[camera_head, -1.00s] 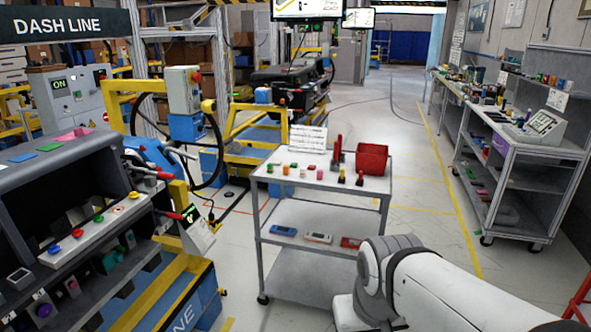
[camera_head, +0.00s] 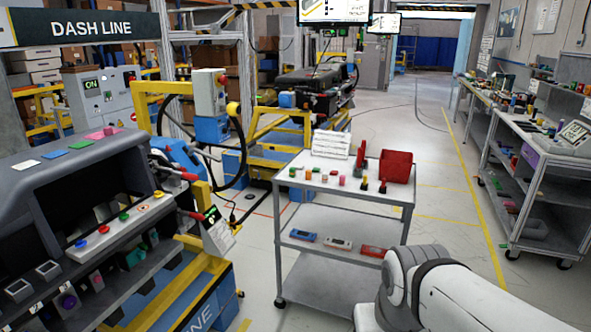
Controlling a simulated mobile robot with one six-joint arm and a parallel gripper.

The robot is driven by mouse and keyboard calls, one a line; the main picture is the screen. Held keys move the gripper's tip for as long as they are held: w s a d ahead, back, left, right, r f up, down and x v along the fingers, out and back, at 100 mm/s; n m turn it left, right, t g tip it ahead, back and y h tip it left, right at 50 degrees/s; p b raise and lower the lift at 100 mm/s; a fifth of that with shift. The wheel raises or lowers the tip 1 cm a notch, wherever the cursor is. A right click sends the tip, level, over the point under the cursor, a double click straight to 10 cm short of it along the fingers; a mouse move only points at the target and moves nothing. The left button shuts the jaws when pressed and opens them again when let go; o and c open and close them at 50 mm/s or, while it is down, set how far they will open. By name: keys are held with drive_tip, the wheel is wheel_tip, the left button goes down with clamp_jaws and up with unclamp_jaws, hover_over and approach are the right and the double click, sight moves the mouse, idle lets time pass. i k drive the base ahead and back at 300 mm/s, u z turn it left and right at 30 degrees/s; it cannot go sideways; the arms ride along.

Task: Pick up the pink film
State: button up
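The pink film (camera_head: 98,134) is a small flat patch on the grey top of the dashboard module (camera_head: 60,177), at the left of the head view. My white arm shows at the lower right, well away from the film. My gripper is out of view, so its state is hidden.
A grey cart (camera_head: 340,206) with a red bin (camera_head: 396,166) and small parts stands between the module and my arm. Open floor lies right of the cart.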

sight(108, 131)
drive_tip(key=u, duration=1.4)
drive_tip(key=k, duration=0.35)
drive_tip(key=z, duration=0.5)
drive_tip(key=i, duration=2.15)
drive_tip(key=u, duration=0.6)
drive_tip(key=k, duration=0.45)
drive_tip(key=u, duration=0.1)
